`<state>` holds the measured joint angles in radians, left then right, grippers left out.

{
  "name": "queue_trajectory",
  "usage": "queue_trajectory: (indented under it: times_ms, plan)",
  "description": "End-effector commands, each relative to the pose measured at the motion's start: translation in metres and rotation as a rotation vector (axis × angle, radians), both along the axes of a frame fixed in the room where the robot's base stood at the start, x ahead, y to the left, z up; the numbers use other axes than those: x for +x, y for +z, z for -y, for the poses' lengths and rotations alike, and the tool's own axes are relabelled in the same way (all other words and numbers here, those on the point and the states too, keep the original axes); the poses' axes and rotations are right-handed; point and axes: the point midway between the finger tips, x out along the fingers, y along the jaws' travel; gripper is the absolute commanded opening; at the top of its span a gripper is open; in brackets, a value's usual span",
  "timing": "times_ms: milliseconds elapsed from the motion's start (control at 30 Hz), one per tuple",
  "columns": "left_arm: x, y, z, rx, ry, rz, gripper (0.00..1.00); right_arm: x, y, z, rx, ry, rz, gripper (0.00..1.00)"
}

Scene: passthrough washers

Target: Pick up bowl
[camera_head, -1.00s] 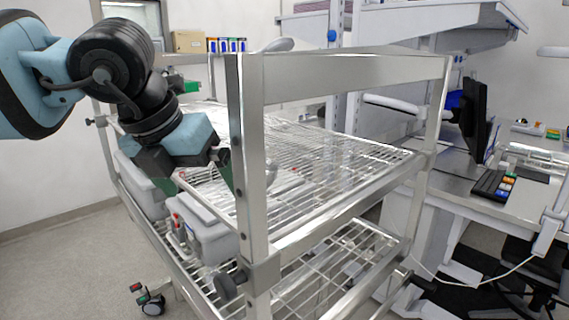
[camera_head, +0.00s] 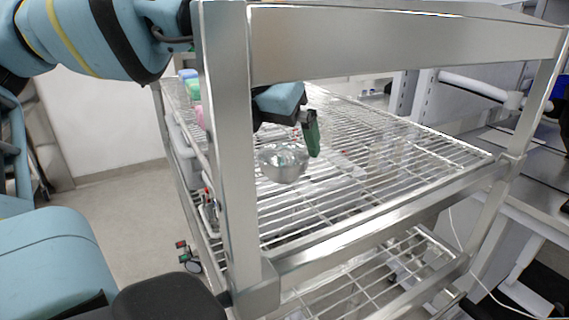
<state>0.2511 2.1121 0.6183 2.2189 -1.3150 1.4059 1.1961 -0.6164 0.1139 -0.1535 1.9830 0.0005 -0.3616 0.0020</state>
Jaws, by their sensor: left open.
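A small shiny metal bowl (camera_head: 283,163) is in the head view, at the near left part of the cart's upper wire shelf. My left gripper (camera_head: 300,140) reaches in behind the cart's near post, just above and behind the bowl. One green-tipped finger shows to the right of the bowl's rim; the other finger is hidden. The gripper is open. I cannot tell whether it touches the bowl. My right gripper is not in view.
The wire shelf (camera_head: 400,165) right of the bowl is mostly clear. A lower wire shelf (camera_head: 370,275) lies beneath. A desk stands at the right.

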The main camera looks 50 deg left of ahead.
Motion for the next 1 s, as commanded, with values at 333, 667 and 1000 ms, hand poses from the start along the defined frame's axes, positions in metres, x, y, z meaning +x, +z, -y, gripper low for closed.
queue_trajectory:
  times_ms: [333, 667, 1000]
  plan:
    - [0.008, -0.015, -0.002, -0.002, -0.001, -0.001, 1.0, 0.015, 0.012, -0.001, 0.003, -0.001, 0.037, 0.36]
    - [0.025, -0.044, -0.007, -0.002, -0.001, 0.001, 1.0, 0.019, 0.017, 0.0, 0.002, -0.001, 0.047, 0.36]
    - [0.026, -0.047, -0.008, -0.001, 0.0, 0.001, 0.93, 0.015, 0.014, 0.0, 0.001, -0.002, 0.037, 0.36]
